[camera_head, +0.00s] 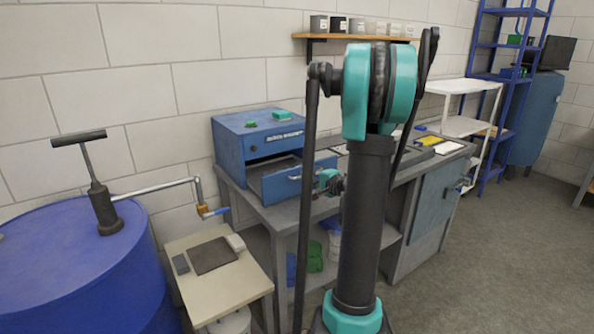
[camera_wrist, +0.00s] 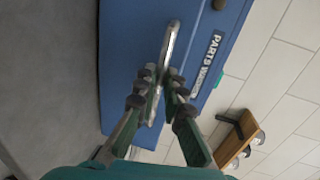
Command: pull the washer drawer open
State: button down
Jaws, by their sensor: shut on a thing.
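The blue parts washer (camera_head: 240,140) stands on the back left of the grey workbench. Its drawer (camera_head: 284,182) stands out from the body, and its dark inside shows behind the blue front. My gripper (camera_head: 328,182) is at the right part of the drawer front. In the wrist view, the pale bar handle (camera_wrist: 173,42) runs between the fingers of my gripper (camera_wrist: 160,84), which are shut on it. The lettered washer panel (camera_wrist: 208,62) is beside it. My arm hides part of the bench in the head view.
A blue drum (camera_head: 70,265) with a hand pump and a small beige table (camera_head: 215,285) stand to the left. Bench top items lie to the right. Floor (camera_head: 480,260) at right is clear.

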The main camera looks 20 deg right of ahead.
jog(key=f+v, duration=0.1)
jog(key=v, duration=0.6)
jog(key=shift+s+f, duration=0.25)
jog(key=shift+s, duration=0.3)
jog(key=shift+d, duration=0.15)
jog(key=c, duration=1.6)
grip_release()
jog(key=v, duration=1.2)
